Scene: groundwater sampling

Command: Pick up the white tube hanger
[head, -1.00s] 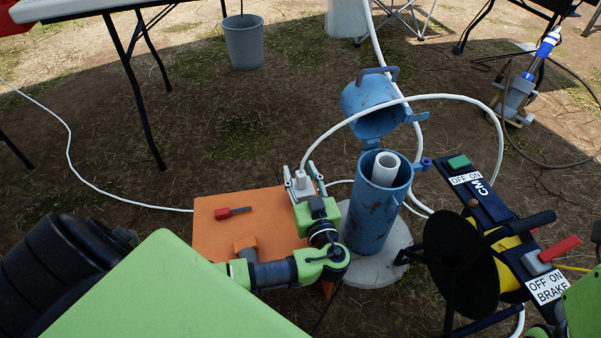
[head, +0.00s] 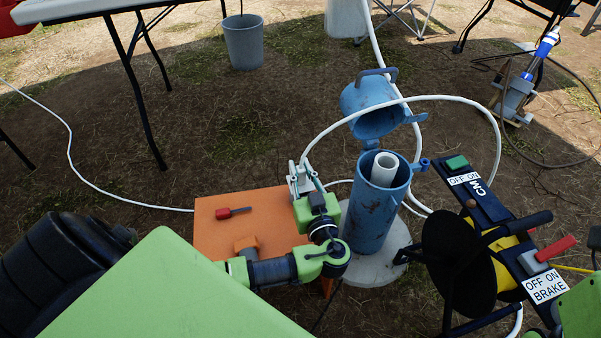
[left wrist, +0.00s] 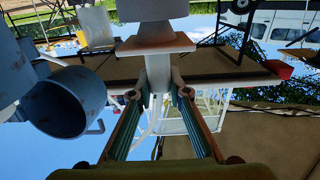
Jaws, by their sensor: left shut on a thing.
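The white tube hanger (head: 299,176) is at the far right corner of the orange table, beside the blue well casing (head: 372,218). A white tube runs up from it. My left gripper (head: 302,181) is shut on the hanger and partly hides it. In the left wrist view, the hanger (left wrist: 156,42) shows as a pale flanged piece with its stem between my left fingertips (left wrist: 157,92). I cannot tell whether the hanger still touches anything below it. My right gripper is not in view.
The casing has an open blue lid (head: 372,105) and a white pipe (head: 384,168) inside. A reel with a control panel (head: 500,235) stands at right. A grey bucket (head: 244,42) stands farther back.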

